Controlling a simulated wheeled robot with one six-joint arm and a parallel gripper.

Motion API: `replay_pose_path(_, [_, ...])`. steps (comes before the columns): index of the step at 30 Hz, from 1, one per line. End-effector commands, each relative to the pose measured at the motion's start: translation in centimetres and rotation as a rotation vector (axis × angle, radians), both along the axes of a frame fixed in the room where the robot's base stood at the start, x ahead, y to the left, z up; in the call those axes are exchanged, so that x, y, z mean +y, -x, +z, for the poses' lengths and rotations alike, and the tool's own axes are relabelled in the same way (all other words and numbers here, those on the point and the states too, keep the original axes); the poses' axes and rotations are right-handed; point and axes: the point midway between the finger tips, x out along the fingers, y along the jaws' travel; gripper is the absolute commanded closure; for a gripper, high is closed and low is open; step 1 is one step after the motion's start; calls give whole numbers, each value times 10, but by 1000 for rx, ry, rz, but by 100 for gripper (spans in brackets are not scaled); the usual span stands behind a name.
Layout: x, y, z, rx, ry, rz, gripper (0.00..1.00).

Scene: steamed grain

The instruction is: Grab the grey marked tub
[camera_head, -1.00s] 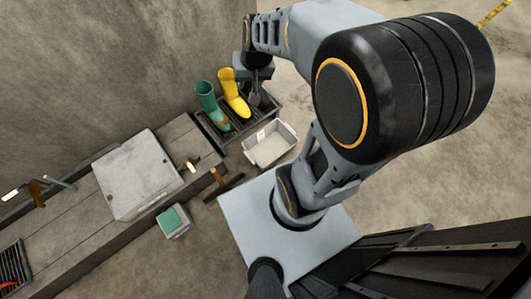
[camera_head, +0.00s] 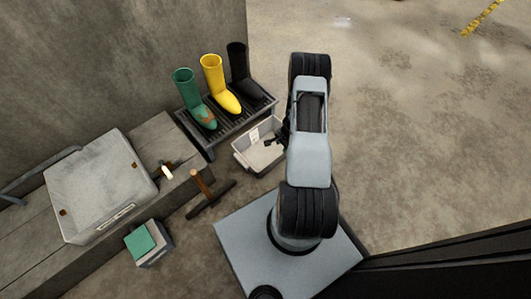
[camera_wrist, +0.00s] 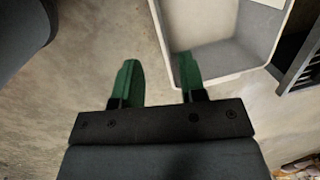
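The grey tub (camera_head: 243,163) stands on the floor beside the boot rack, open side up, with a white label (camera_head: 254,135) on its far inner wall. In the wrist view the tub (camera_wrist: 235,74) fills the upper right, and part of the label shows at the top edge. My gripper (camera_wrist: 158,78) is open and empty, with green fingers apart. Its right finger overlaps the tub's near left corner; its left finger is over bare floor. I cannot tell its height above the rim. In the head view my gripper (camera_head: 275,138) is partly hidden by my arm at the tub's right side.
The boot rack (camera_head: 228,126) holds green, yellow and black boots behind the tub. A wooden-handled tool (camera_head: 203,188) lies left of the tub. A grey box with a green top (camera_head: 146,243) and a bench bearing a pale case (camera_head: 101,187) are further left. Floor on the right is clear.

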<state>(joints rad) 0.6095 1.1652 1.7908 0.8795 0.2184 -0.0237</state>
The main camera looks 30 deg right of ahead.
Motion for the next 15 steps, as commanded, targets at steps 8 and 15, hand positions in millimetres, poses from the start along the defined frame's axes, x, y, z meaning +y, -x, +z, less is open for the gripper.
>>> replay_pose_path(8, [5, -3, -58, 6, -3, -8, 62])
replay_pose_path(15, [8, -7, -81, 5, -1, -6, 62])
